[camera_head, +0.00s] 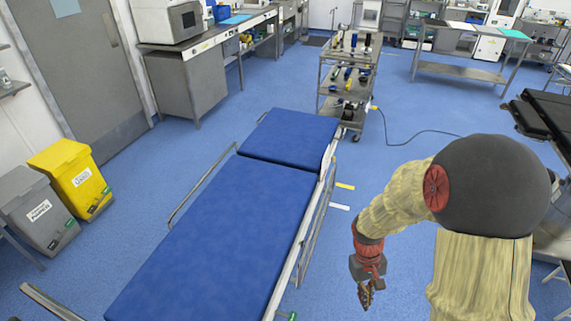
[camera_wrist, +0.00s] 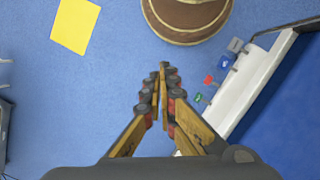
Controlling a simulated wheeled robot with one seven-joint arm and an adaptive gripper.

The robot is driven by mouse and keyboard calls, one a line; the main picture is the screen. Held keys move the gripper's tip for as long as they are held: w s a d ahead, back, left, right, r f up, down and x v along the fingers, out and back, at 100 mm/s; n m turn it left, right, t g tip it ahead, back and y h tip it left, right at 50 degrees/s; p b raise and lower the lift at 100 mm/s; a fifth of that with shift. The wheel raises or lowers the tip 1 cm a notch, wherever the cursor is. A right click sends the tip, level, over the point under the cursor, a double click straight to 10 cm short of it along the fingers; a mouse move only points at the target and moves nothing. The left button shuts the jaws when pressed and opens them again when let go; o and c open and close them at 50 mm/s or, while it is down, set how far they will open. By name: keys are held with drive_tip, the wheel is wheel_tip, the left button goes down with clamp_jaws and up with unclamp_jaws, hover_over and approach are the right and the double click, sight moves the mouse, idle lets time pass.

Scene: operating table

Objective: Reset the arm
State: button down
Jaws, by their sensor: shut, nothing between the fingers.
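My gripper (camera_head: 366,297) hangs at the end of my bent arm, pointing down over the blue floor to the right of the blue-padded bed (camera_head: 220,230). It is clear of the bed's side rail in the head view. In the wrist view my gripper (camera_wrist: 162,85) is shut, its fingertips together and nothing between them. The edge of the bed (camera_wrist: 300,95) shows at the right.
A trolley (camera_head: 345,90) with bottles stands beyond the bed. A yellow bin (camera_head: 78,180) and a grey bin (camera_head: 38,208) stand at the left wall. A black operating table (camera_head: 545,115) is at the right. A yellow sheet (camera_wrist: 75,24) lies on the floor. Open floor lies beyond my arm.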

drive_tip(key=s+a+r+t, duration=0.1)
drive_tip(key=s+r+t, duration=0.1)
drive_tip(key=r, duration=0.8)
drive_tip(key=s+a+r+m+t+y, duration=0.1)
drive_tip(key=s+a+r+t, duration=0.1)
drive_tip(key=r, duration=0.8)
drive_tip(key=s+a+r+t, duration=0.1)
drive_tip(key=s+r+t, duration=0.3)
drive_tip(key=r, duration=0.6)
drive_tip(key=shift+s+a+r+m, duration=0.2)
drive_tip(key=shift+s+r+m, duration=0.15)
drive_tip(key=shift+s, duration=0.3)
